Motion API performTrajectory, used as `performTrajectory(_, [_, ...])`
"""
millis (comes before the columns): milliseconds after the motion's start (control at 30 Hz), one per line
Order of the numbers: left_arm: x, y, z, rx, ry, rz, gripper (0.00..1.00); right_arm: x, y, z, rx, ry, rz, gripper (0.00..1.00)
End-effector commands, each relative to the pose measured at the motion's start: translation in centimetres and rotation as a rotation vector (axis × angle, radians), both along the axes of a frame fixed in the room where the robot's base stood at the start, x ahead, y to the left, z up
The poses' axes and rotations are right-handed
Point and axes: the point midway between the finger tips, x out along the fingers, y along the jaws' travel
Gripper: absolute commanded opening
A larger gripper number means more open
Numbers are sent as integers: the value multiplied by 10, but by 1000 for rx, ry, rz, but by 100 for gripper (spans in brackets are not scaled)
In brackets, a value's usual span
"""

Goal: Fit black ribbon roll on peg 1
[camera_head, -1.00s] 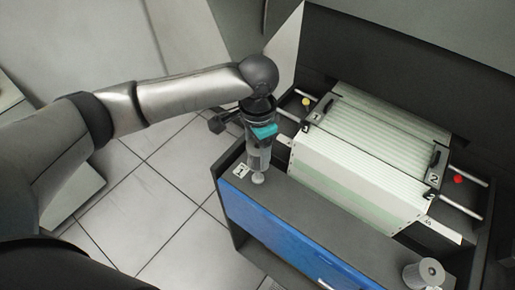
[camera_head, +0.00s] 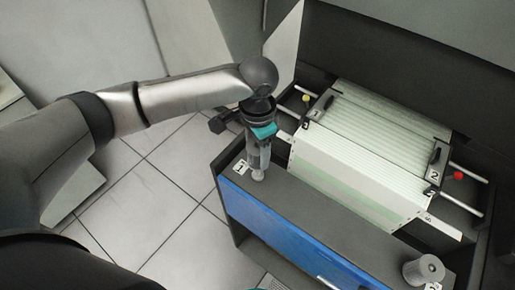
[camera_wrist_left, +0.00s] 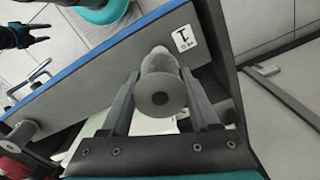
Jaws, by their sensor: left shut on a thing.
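My left gripper (camera_head: 259,158) points down over the front ledge, beside the label "1". Whether the roll is around the peg is hidden. A dark claw-like shape, perhaps my right gripper (camera_wrist_left: 24,36), is at the upper left of that view, too small to read.
A grey cylinder (camera_head: 424,270) stands at the ledge's right end. Behind the ledge is a pale ribbed card stack (camera_head: 375,150) with dark clips and side rods, with yellow (camera_head: 306,98) and red (camera_head: 458,176) knobs. The ledge between is clear.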

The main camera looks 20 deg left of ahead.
Motion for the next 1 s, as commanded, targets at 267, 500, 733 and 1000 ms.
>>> performTrajectory(267, [0,0,-6,0,0,0,0,0,0,-3,0,0,0,50])
performTrajectory(500, [0,0,-11,-1,-1,0,0,0,0,-4,0,0,0,50])
performTrajectory(733, [0,0,-15,-1,-1,-1,0,0,0,-6,0,0,0,50])
performTrajectory(1000, [0,0,-21,-1,-1,-1,0,0,0,-8,0,0,0,50])
